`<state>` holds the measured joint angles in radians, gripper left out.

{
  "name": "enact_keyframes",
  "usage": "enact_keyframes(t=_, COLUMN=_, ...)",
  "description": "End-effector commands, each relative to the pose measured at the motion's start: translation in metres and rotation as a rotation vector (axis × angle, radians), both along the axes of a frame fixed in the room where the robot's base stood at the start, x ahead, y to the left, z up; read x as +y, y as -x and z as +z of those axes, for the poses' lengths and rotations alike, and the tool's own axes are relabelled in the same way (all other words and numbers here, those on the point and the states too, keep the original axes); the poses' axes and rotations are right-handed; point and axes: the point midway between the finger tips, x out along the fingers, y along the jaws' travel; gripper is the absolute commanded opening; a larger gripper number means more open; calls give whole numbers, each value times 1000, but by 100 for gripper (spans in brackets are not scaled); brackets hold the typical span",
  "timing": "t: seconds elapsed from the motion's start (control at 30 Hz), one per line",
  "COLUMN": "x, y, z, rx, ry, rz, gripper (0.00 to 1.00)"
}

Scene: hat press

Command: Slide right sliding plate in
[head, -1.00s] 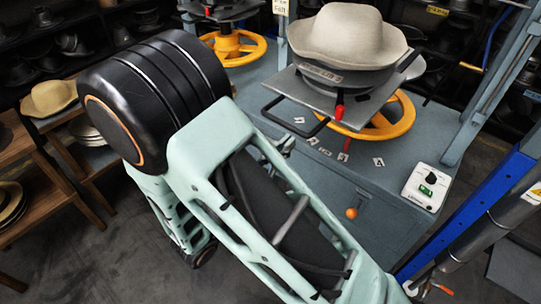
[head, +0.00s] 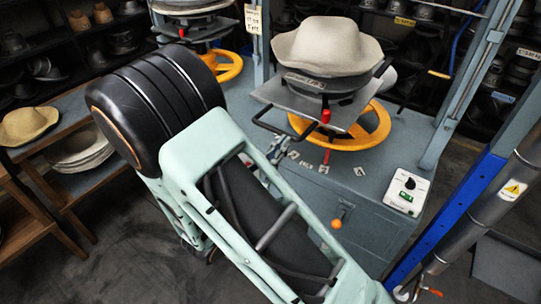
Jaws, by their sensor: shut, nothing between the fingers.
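The right sliding plate (head: 290,97) is a grey sheet at the right press, with a black bar handle (head: 262,124) at its near left edge. It sticks out toward me from the press. A beige felt hat (head: 328,45) sits on a grey round form (head: 320,84) on top of it. My arm covers the left middle of the head view. Of my gripper (head: 278,151), only a small part shows beyond the arm, just below the handle. It is shut and looks empty. Whether it touches the handle cannot be told.
A yellow handwheel (head: 350,128) lies under the plate, above the grey-blue cabinet (head: 375,215). A control box (head: 408,193) is at the cabinet's right. A blue post (head: 445,220) stands at right. A second press with another yellow wheel (head: 226,66) is behind left. Wooden shelves (head: 60,160) hold hats.

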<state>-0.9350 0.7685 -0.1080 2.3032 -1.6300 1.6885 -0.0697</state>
Motion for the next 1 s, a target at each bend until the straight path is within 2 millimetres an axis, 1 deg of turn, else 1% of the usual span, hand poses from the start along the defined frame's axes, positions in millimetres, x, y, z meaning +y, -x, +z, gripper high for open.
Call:
enact_keyframes(t=0.03, x=-11, y=-10, z=1, rx=-2, ry=1, rz=-7, gripper=0)
enact_keyframes(t=0.3, x=-57, y=-70, z=0, rx=-2, ry=1, rz=-6, gripper=0)
enact_keyframes(t=0.5, x=-89, y=-111, z=-1, rx=-1, ry=1, rz=-4, gripper=0)
enact_keyframes(t=0.6, x=-102, y=-129, z=-1, rx=-1, ry=1, rz=-3, gripper=0)
enact_keyframes(t=0.8, x=-122, y=-156, z=-1, rx=0, ry=0, rz=-2, gripper=0)
enact_keyframes(t=1.0, x=-133, y=-170, z=-1, rx=0, ry=0, rz=0, gripper=0)
